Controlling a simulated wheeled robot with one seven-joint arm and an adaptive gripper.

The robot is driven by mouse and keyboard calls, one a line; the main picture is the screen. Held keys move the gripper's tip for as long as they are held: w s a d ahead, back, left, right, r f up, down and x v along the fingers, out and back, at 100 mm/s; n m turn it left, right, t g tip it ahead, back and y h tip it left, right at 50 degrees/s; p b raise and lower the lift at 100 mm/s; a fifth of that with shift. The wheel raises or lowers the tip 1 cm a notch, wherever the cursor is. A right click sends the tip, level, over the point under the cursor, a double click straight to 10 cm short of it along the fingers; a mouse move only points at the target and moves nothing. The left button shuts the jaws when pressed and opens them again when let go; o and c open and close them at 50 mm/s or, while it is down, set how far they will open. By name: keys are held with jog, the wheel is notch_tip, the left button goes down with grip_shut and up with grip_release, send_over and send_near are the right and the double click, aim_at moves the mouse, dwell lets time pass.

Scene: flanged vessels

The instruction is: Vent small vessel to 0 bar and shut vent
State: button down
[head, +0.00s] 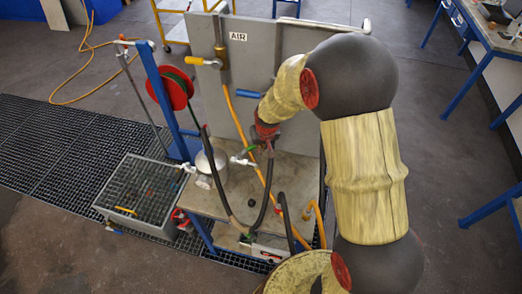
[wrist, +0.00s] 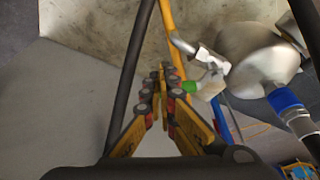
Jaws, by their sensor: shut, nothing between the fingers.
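The small vessel is a rounded silver body (head: 210,160) on the bench in the head view. It also shows at the upper right of the wrist view (wrist: 252,58). A white valve body with a green part (wrist: 190,87) sits on a bent metal pipe at the vessel's near side. My gripper (wrist: 160,75) is shut and empty, its fingertips just left of the green part and apparently apart from it. In the head view the arm hides much of the gripper. No pressure reading is legible, and I cannot tell whether the vent is open.
A grey panel (head: 283,62) marked AIR stands behind, with a yellow handle (head: 195,61) and blue handle (head: 250,95). A yellow hose (wrist: 176,35) and black hose (wrist: 133,70) pass close to the fingers. A grated tray (head: 116,205) stands left of the bench.

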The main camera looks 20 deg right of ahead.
jog(key=w+n+b, duration=0.1)
jog(key=w+n+y+b, duration=0.1)
jog(key=n+b, duration=0.1)
jog(key=w+n+b, duration=0.1)
jog(key=shift+w+d+f+n+b, duration=0.15)
jog(key=shift+w+f+n+b, duration=0.15)
jog(key=shift+w+b, duration=0.1)
jog(key=shift+w+a+r+n+g+y+b, duration=0.15)
jog(key=shift+w+a+n+y+b, duration=0.15)
jog(key=shift+w+n+b, duration=0.4)
jog(key=shift+w+a+r+n+g+y+b, duration=0.1)
jog(key=shift+w+a+n+g+y+b, duration=0.15)
jog(key=shift+w+n+b, duration=0.4)
